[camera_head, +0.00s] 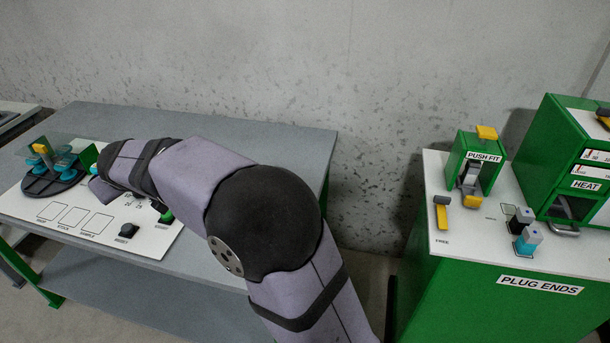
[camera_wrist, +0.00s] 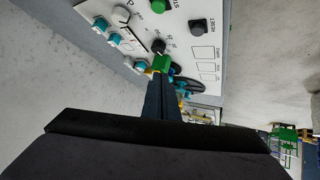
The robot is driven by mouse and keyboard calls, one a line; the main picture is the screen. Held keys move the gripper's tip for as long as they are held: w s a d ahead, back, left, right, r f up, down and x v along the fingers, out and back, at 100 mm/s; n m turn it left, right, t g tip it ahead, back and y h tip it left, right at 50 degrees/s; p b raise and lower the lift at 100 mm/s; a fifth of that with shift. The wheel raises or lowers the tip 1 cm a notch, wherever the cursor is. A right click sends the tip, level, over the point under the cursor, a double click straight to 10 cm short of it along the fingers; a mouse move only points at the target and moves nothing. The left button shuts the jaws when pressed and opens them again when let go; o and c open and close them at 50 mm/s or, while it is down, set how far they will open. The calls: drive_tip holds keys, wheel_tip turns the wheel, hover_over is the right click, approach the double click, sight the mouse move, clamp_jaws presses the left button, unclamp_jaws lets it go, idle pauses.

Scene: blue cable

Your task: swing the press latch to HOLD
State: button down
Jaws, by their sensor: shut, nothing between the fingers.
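The press latch (camera_head: 442,212) is a small yellow and grey lever on the white top of the green cabinet at the right, beside the word FREE. It stands left of the green PUSH FIT press (camera_head: 473,160), which has a yellow top piece. My gripper (camera_wrist: 161,78) shows in the wrist view as dark fingers, shut and empty, over a white panel. A green block shows at the fingertips; I cannot tell if they touch it. In the head view my arm reaches over the left bench, far from the latch, and hides the fingers. The latch is not seen in the wrist view.
The left bench (camera_head: 250,128) carries a white panel (camera_head: 80,228) with a round black fixture (camera_head: 52,182) and buttons. On the right cabinet, plug ends (camera_head: 526,240) stand in front of the press, and a green HEAT box (camera_head: 560,150) is to its right. A floor gap separates bench and cabinet.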

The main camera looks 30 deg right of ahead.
drive_tip(key=w+d+r+p, duration=0.2)
drive_tip(key=w+d+r, duration=0.1)
drive_tip(key=w+d, duration=0.15)
drive_tip(key=s+d+f+n+g+h+p, duration=0.1)
drive_tip(key=s+d+f+g+h+p, duration=0.15)
drive_tip(key=d, duration=0.95)
drive_tip(key=s+d+f+n+g+h+p, duration=0.15)
drive_tip(key=d+f+h, duration=0.25)
drive_tip(key=d, duration=0.8)
drive_tip(key=s+d+f+n+g+p, duration=0.2)
drive_tip(key=s+d+g, duration=1)
drive_tip(key=s+d, duration=1.2)
drive_tip(key=shift+s+n+h+p, duration=0.35)
drive_tip(key=shift+s+h+p, duration=0.1)
drive_tip(key=shift+s+p, duration=0.45)
drive_tip(key=shift+s, duration=0.1)
